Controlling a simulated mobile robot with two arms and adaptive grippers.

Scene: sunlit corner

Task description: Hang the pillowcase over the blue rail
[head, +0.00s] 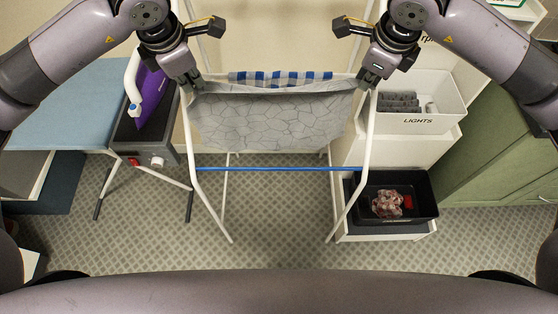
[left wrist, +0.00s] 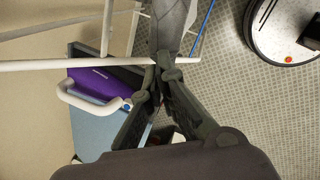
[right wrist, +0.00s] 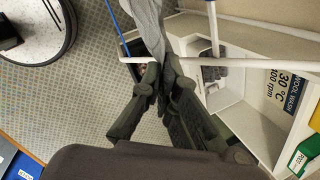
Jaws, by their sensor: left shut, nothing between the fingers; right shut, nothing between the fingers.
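The grey patterned pillowcase (head: 275,120) hangs spread out from the upper front of the white drying rack (head: 187,140). Its lower edge is above the blue rail (head: 275,169), which runs bare and low across the rack. My left gripper (head: 195,84) is shut and empty at the pillowcase's upper left corner. My right gripper (head: 367,82) is shut and empty at its upper right corner. Each wrist view shows grey cloth just beyond the fingertips, by a white bar. I cannot tell whether the fingertips touch the cloth.
A blue and white checked cloth (head: 280,77) is behind the pillowcase. A purple iron (head: 152,98) stands by the ironing board (head: 75,100) at left. At right are a white bin (head: 420,122) marked LIGHTS, a black tray (head: 425,205) and a green cabinet (head: 500,150). Floor below the rack is clear.

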